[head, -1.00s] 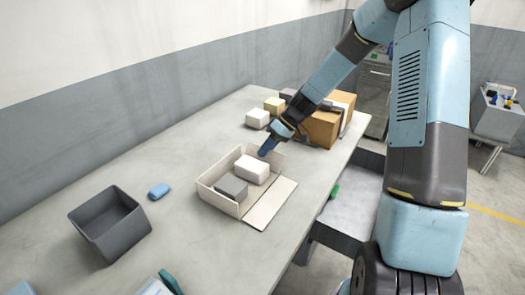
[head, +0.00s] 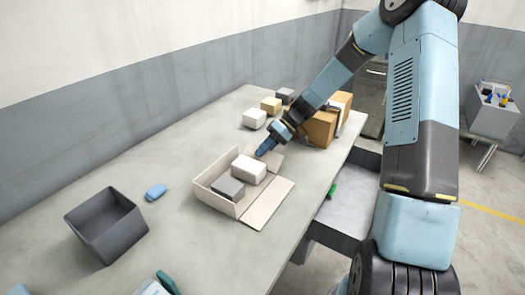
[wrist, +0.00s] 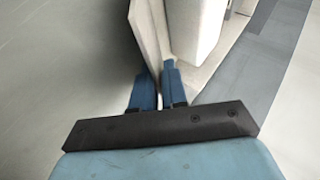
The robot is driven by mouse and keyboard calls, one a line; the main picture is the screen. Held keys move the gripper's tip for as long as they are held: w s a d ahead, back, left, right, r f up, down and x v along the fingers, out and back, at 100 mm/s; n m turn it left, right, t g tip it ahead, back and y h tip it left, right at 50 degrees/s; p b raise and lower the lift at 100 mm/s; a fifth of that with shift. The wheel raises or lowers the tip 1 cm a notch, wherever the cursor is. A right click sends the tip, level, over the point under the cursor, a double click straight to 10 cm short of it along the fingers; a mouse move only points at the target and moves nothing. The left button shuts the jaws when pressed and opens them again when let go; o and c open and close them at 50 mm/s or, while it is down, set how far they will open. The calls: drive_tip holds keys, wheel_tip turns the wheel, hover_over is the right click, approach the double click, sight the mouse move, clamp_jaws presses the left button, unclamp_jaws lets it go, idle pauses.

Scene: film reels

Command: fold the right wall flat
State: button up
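A cream open box (head: 218,201) stands on the table, with one wall folded out flat on the table on its near right side. The right wall (head: 277,160), at its far right end, leans outward in the head view. My gripper (head: 264,148) is at the top of this wall. In the wrist view my gripper (wrist: 158,88) has its blue fingers close together, one on each side of the thin wall panel (wrist: 143,30). The fingertips partly hide the panel's edge. Inside the box are a white block (head: 249,169) and a grey block (head: 228,187).
Several small blocks, among them a white one (head: 254,118), and brown cartons (head: 319,128) stand behind the box. A dark bin (head: 106,226) and a blue block (head: 155,191) are left.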

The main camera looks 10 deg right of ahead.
drive_tip(key=v, duration=1.3)
drive_tip(key=shift+d+r, duration=0.2)
drive_tip(key=shift+d, duration=0.1)
